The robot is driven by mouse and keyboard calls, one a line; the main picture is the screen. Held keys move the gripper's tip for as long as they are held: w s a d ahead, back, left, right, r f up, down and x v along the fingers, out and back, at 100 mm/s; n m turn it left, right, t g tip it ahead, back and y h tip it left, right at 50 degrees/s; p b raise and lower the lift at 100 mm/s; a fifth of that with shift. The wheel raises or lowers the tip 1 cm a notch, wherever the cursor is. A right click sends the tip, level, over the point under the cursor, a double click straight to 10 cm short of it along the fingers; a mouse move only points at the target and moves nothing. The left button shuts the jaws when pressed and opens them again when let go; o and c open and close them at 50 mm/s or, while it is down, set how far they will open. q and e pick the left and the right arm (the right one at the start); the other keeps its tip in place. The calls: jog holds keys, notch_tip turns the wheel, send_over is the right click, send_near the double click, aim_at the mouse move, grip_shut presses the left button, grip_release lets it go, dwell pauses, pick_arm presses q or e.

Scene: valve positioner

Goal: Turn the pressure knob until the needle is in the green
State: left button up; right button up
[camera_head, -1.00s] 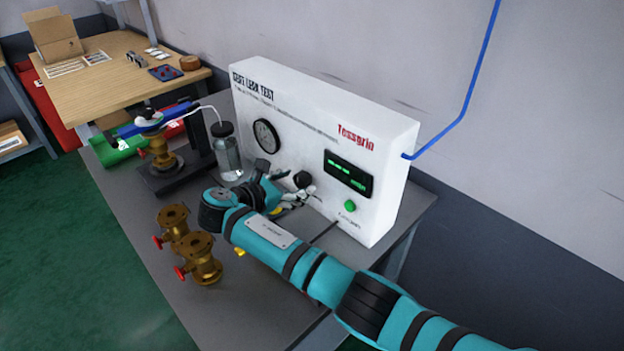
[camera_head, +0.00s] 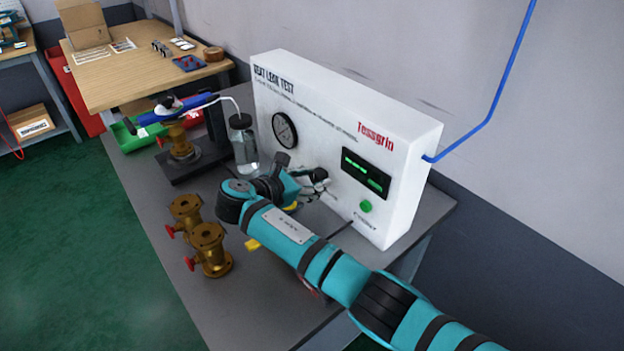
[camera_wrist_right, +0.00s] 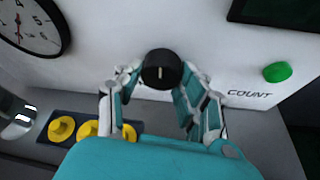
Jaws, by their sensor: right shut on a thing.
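The black pressure knob (camera_wrist_right: 161,69) with a pale pointer line sits on the white test box front (camera_head: 330,150). The line points roughly up and down in the right wrist view. My right gripper (camera_wrist_right: 158,82) is shut on the knob, a finger at each side; in the head view the gripper (camera_head: 314,180) largely hides the knob. The round gauge (camera_head: 285,130) is on the same panel, left of the knob; it is cut off in the right wrist view (camera_wrist_right: 30,22). I cannot make out the needle's reading or a green zone. My left gripper is not in view.
A green button (camera_head: 365,206) and a lit display (camera_head: 366,173) are right of the knob. A glass bottle (camera_head: 243,145) stands left of the box. Two brass valves (camera_head: 210,250) stand on the grey bench. Yellow caps (camera_wrist_right: 62,128) lie below the panel.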

jog(key=shift+r+m+p, duration=0.1)
jog(key=shift+m+p, duration=0.2)
jog(key=shift+p, duration=0.25)
jog(key=shift+d+m+t+y+p, duration=0.1)
jog(key=shift+m+t+y+p, duration=0.2)
jog(key=shift+m+t+p, duration=0.35)
jog(key=shift+m+t, duration=0.45)
jog(key=shift+m, duration=0.3)
jog(key=shift+m+t+y, duration=0.3)
jog(key=shift+m, duration=0.4)
